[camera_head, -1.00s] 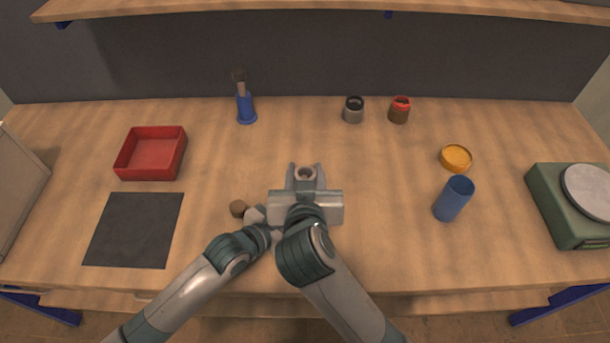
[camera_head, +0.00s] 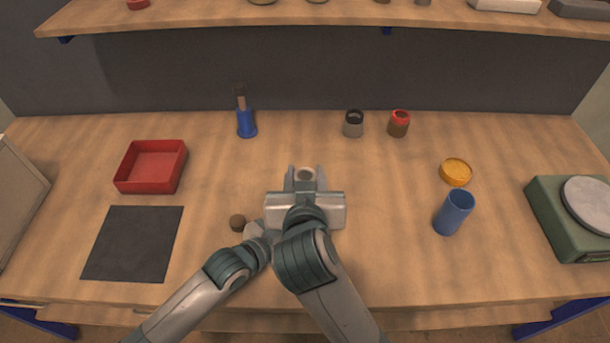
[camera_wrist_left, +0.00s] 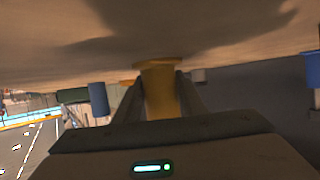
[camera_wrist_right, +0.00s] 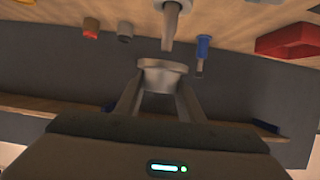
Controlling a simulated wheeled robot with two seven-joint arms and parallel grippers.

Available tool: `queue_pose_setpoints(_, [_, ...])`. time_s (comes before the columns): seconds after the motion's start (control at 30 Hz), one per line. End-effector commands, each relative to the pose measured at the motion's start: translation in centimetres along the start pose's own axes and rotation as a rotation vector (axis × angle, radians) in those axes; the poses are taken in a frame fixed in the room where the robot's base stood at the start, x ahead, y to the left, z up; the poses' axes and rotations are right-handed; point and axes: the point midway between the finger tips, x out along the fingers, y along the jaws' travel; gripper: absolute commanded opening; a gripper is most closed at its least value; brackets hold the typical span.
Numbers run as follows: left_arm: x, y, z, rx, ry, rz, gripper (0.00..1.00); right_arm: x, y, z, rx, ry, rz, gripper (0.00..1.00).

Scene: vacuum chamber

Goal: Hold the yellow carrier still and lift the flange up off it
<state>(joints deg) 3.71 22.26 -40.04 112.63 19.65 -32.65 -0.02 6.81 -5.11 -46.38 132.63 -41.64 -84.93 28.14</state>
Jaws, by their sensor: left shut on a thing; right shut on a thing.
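My right gripper (camera_head: 305,172) is shut on the flange (camera_head: 304,175), a pale grey flared ring; it also shows between the fingers in the right wrist view (camera_wrist_right: 161,74). My left gripper (camera_wrist_left: 158,82) is shut on the yellow carrier (camera_wrist_left: 159,92), whose wide foot is at the table surface. In the head view the right gripper hides the carrier and the left fingers. The flange is not visible in the left wrist view, so its exact gap from the carrier cannot be told. A grey rod shape (camera_wrist_right: 172,22) lies beyond the flange in the right wrist view; I cannot identify it.
A small brown piece (camera_head: 238,222) lies close to my left wrist. A red tray (camera_head: 125,187) and dark mat (camera_head: 132,245) are left. A blue brush holder (camera_head: 246,123) and two jars stand behind. A blue cup (camera_head: 454,213), orange lid (camera_head: 456,172) and green scale (camera_head: 560,220) are right.

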Motion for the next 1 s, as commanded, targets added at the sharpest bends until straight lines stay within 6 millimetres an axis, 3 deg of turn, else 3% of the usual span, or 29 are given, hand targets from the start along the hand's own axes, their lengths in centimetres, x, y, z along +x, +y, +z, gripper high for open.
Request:
queue_pose_setpoints(0.07, [0.0,0.0,0.1,0.001,-0.003,0.000,0.16,0.0,0.0,0.0,0.001,0.001,0.000,0.09])
queue_pose_setpoints(0.1, [0.0,0.0,0.1,0.001,-0.003,0.000,0.42,0.0,0.0,0.0,0.001,0.001,0.000,0.09])
queue_pose_setpoints(0.2, [0.0,0.0,0.1,0.000,-0.002,0.000,0.59,0.0,0.0,0.0,0.001,0.001,0.000,0.09])
queue_pose_setpoints(0.67, [-0.8,0.0,0.1,-0.001,-0.001,0.000,0.59,0.0,0.0,0.0,0.001,0.001,0.000,0.09])
queue_pose_setpoints(1.0, [-5.5,0.0,0.2,0.001,-0.003,0.000,0.59,0.0,0.0,0.0,0.001,0.001,0.000,0.09])
